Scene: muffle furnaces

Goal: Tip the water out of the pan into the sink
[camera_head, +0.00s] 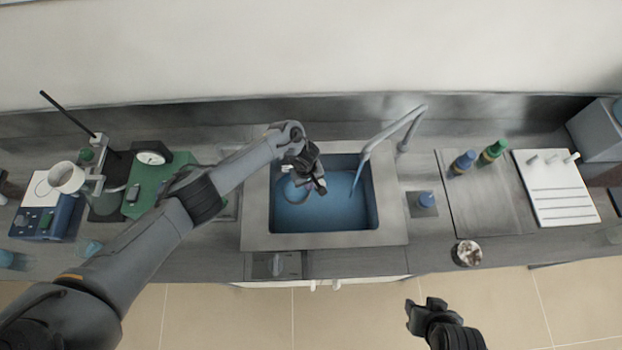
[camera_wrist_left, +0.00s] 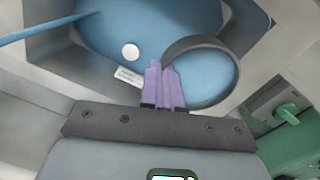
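The sink (camera_head: 345,240) is a grey-rimmed basin with a blue inside, in the middle of the bench. My left gripper (camera_head: 318,187) is over its left half. In the left wrist view its purple fingertips (camera_wrist_left: 164,82) are close together on the near edge of the round pan (camera_wrist_left: 192,44). The pan has a dark rim and looks blue inside; I cannot tell water from the blue basin behind it. In the head view the pan (camera_head: 284,190) shows as a thin ring, partly hidden by the gripper. My right gripper (camera_head: 422,306) looks open and empty, in front of the bench.
A small round dish (camera_head: 467,253) sits at the front edge. Lab devices (camera_head: 150,158) crowd the left.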

